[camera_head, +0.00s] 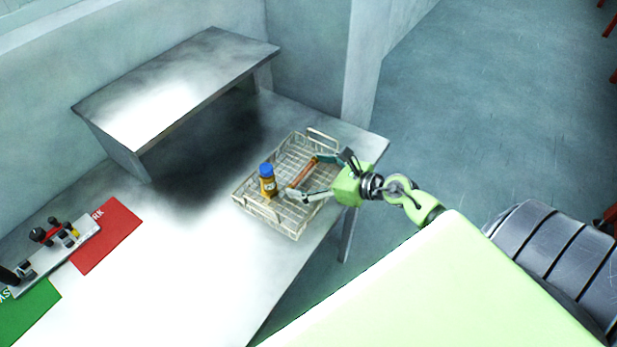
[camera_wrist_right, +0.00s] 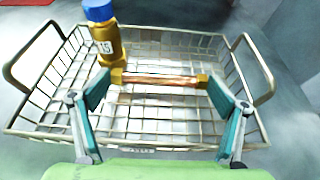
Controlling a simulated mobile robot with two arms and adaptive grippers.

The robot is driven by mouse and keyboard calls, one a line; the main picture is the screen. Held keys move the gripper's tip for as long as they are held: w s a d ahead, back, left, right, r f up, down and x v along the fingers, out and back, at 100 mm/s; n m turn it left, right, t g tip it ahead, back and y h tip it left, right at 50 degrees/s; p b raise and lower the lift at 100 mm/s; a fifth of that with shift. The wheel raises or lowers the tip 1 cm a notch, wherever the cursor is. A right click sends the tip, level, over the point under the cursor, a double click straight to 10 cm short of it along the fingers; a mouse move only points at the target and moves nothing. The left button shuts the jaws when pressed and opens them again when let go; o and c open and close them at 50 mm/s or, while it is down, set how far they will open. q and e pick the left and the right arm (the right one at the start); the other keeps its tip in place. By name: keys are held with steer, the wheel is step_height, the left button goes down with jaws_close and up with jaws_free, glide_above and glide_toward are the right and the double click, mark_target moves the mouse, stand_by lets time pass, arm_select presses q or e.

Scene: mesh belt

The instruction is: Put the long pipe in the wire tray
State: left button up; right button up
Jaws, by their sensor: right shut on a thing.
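The long pipe (camera_head: 302,173) is a copper rod with brass ends. It also shows in the right wrist view (camera_wrist_right: 160,80), lying crosswise between my fingertips. My right gripper (camera_head: 305,175) is shut on the pipe, one finger at each end; its fingers also show in the wrist view (camera_wrist_right: 162,85). The pipe is over the inside of the wire tray (camera_head: 268,220), a wire-mesh basket with two handles, whose rim shows in the wrist view (camera_wrist_right: 180,30). I cannot tell whether the pipe touches the mesh floor. My left gripper is out of view.
A bottle with a blue cap (camera_head: 267,180) stands in the tray, close to the pipe's left end in the wrist view. A raised metal shelf (camera_head: 180,90) is behind. A red mat (camera_head: 108,235), a green mat (camera_head: 30,312) and a rack (camera_head: 60,250) lie left. The table's middle is clear.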

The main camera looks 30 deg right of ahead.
steer(key=shift+w+f, duration=0.1)
steer(key=shift+f, duration=0.25)
steer(key=shift+f, duration=0.15)
steer(key=o, duration=1)
